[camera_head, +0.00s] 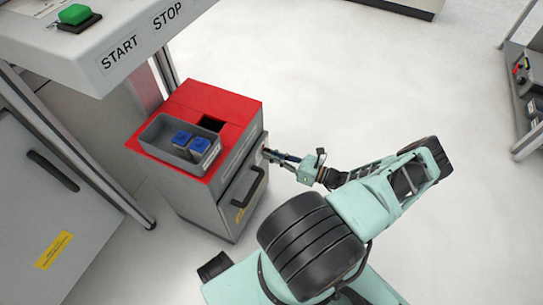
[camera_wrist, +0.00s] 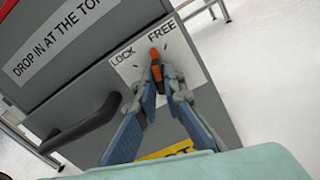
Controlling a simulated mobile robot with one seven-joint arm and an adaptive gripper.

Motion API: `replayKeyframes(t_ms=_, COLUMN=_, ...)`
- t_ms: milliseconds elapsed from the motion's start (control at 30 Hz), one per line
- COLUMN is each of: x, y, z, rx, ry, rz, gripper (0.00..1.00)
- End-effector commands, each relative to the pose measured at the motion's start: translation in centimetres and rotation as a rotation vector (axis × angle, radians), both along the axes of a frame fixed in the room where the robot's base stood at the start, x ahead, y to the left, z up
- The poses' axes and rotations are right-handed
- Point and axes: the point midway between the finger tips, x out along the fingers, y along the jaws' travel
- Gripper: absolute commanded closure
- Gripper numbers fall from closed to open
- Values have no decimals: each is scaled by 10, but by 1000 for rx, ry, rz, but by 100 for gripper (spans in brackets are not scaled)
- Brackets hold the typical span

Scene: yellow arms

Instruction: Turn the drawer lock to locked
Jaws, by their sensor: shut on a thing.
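The drawer lock is an orange knob (camera_wrist: 154,56) on a white label plate (camera_wrist: 186,64) marked LOCK at left and FREE at right. Its visible upper end points up between the two words, nearer to FREE. My gripper (camera_wrist: 157,76) is shut on the knob, its two fingers meeting from both sides and hiding part of it. In the head view, my gripper (camera_head: 268,153) reaches the upper right of the drawer front (camera_head: 236,196). The drawer front looks closed, and the knob is too small to make out there.
The grey cabinet (camera_head: 187,196) has a red top (camera_head: 235,98) with a square opening and a grey tray (camera_head: 162,127) holding blue-topped blocks (camera_head: 190,142). A black drawer handle (camera_wrist: 82,126) sticks out left of my fingers. Open floor (camera_head: 350,90) lies to the right.

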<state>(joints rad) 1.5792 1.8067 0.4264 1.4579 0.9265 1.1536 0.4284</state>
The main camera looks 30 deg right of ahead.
Motion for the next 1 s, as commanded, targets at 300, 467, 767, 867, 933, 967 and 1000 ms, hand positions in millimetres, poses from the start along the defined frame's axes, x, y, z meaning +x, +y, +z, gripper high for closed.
replayKeyframes(t_ms=300, x=0, y=-1, z=0, rx=-258, ry=-154, rz=0, gripper=100)
replayKeyframes(t_ms=467, x=1, y=-1, z=0, rx=-389, ry=-231, rz=0, gripper=100)
replayKeyframes(t_ms=767, x=1, y=-1, z=0, rx=-629, ry=-371, rz=0, gripper=100)
replayKeyframes(t_ms=867, x=1, y=-2, z=1, rx=-701, ry=-413, rz=-1, gripper=100)
replayKeyframes(t_ms=933, x=1, y=-2, z=1, rx=-746, ry=-441, rz=-1, gripper=100)
replayKeyframes(t_ms=967, x=1, y=-2, z=1, rx=-764, ry=-451, rz=-1, gripper=100)
replayKeyframes(t_ms=1000, x=1, y=-2, z=1, rx=-788, ry=-465, rz=-1, gripper=100)
